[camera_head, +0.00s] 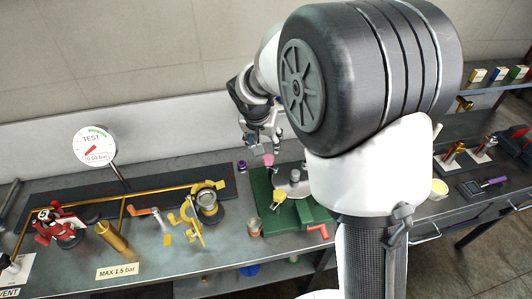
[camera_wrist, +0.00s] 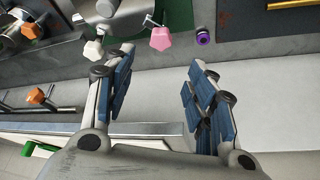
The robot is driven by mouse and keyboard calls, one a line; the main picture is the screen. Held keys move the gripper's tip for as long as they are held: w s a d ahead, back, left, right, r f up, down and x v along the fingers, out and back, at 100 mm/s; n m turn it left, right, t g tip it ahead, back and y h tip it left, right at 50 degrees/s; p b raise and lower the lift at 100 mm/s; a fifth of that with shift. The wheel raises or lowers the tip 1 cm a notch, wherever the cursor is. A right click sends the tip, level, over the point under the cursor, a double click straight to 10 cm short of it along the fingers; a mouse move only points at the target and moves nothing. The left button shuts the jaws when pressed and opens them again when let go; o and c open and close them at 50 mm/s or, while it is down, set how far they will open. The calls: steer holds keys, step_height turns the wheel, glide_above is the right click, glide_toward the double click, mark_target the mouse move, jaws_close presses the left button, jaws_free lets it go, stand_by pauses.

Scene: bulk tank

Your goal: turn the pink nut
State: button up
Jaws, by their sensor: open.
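The pink nut (camera_wrist: 160,38) shows in the wrist view at the top middle, just beyond my fingertips and by the edge of a green plate. It looks five-sided. In the head view the pink nut (camera_head: 268,159) is small and sits just below my gripper (camera_head: 263,143). In the wrist view my gripper (camera_wrist: 160,62) is open, its blue-padded fingers wide apart with nothing between them. The nut lies ahead of the gap between the fingers and does not appear touched.
A purple ring-shaped part (camera_wrist: 203,36) is right of the nut, and a white knob (camera_wrist: 93,50) is left of it. The green base (camera_head: 316,213) carries metal fittings. Brass piping (camera_head: 130,197) and a gauge (camera_head: 95,146) stand to the left.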

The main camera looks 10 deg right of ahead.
mark_target(268, 157)
steer(key=b+x, duration=0.2)
steer(key=x, duration=1)
steer(key=shift+f, duration=0.15)
steer(key=shift+c, duration=0.6)
steer(key=c, duration=0.9)
